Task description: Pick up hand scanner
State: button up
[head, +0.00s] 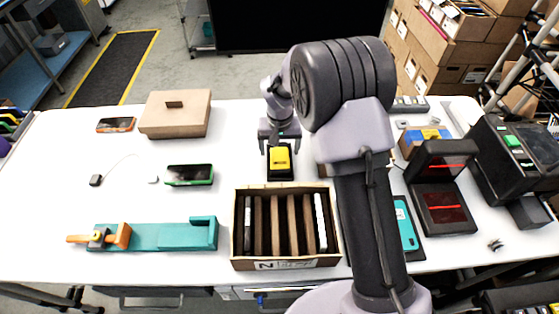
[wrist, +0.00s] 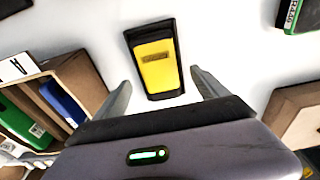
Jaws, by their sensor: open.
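The hand scanner appears to be the yellow and black device (head: 280,162), lying on the white table behind the slotted carton. It also shows in the wrist view (wrist: 158,75), with its yellow face up on a dark body or base. My gripper (head: 280,146) is above it, at its far end in the head view. In the wrist view my gripper (wrist: 162,80) is open, one finger on each side of the device's near part. The fingers look apart from it, and nothing is held between them.
A carton (head: 238,262) with upright dividers stands in front of the device. A teal fixture (head: 160,237) is at front left. A black machine (head: 440,200) with red light stands right. Bare table surrounds the device's left.

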aim_at(280, 156)
notch_tip(280, 156, down, 4)
jog(key=shift+w+r+b, duration=0.1)
jog(key=shift+r+b, duration=0.1)
jog(key=shift+b, duration=0.25)
jog(key=shift+r, duration=0.1)
jog(key=c, duration=1.3)
